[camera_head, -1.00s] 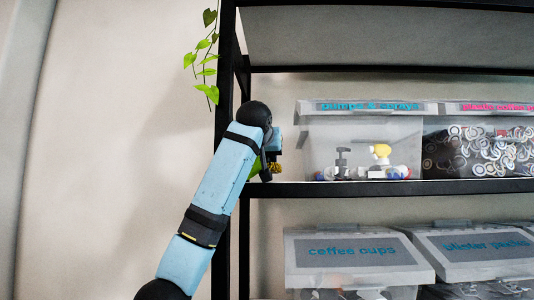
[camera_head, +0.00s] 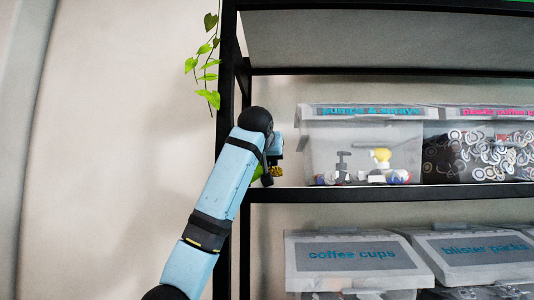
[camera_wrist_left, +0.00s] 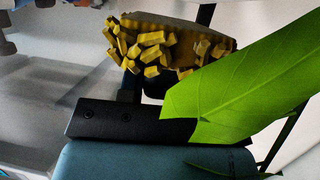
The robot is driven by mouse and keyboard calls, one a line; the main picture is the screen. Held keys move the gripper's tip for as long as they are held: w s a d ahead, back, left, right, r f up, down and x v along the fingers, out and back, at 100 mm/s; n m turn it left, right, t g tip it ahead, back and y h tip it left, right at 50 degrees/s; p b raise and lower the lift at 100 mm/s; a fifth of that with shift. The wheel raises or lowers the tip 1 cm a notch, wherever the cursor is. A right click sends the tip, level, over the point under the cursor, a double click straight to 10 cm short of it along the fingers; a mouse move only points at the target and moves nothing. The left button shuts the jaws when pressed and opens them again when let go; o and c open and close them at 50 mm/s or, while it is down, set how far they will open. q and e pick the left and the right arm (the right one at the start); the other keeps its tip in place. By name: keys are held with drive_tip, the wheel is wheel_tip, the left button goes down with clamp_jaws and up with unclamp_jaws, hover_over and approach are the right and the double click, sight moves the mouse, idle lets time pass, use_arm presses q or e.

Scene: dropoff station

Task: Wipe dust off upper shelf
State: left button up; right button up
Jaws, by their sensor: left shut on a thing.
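My left gripper (camera_head: 272,160) is at the left end of the shelf board (camera_head: 400,193) that bears clear bins, just inside the black upright. It is shut on a duster with chunky yellow bristles (camera_wrist_left: 160,45), which also shows as a small yellow patch in the head view (camera_head: 276,171). The bristles appear close to the board; I cannot tell whether they touch it. A black finger part (camera_wrist_left: 140,122) shows below the bristles in the wrist view. Dust cannot be made out. My right gripper is not in view.
A clear bin of pumps and sprays (camera_head: 320,150) stands right of my gripper, with another bin (camera_head: 480,155) beside it. The black upright (camera_head: 228,90) is close on the left. A green leaf (camera_wrist_left: 245,85) crosses the wrist view. Another shelf (camera_head: 390,72) is above; lidded bins (camera_head: 350,256) are below.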

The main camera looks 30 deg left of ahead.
use_arm(q)
drive_tip(key=shift+w+f, duration=0.1)
drive_tip(key=shift+f, duration=0.25)
drive_tip(key=shift+d+f+b, duration=0.1)
drive_tip(key=shift+f+b, duration=0.15)
drive_tip(key=shift+b, duration=0.1)
drive_tip(key=shift+s+d, duration=0.2)
drive_tip(key=shift+s, duration=0.45)
drive_tip(key=shift+r, duration=0.15)
